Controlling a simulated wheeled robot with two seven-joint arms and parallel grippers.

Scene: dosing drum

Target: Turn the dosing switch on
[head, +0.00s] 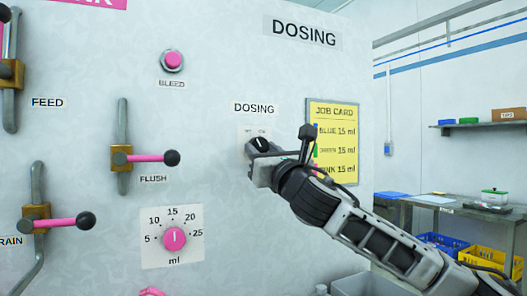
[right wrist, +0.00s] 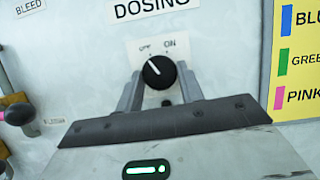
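The dosing switch is a round black knob (head: 261,144) on a white plate under the DOSING label on the panel. In the right wrist view the knob (right wrist: 158,73) has a white pointer line tilted up and left, toward the OFF mark; ON is at upper right. My right gripper (head: 260,155) is at the switch. In the right wrist view its fingers (right wrist: 160,82) stand open on either side of the knob, with slim gaps visible; firm contact cannot be seen. My left gripper is in neither view.
A yellow job card (head: 334,140) hangs right of the switch. Left are the pink bleed button (head: 173,60), the flush lever (head: 145,158) and the ml dial (head: 174,239). A bench (head: 450,205) with crates stands at far right.

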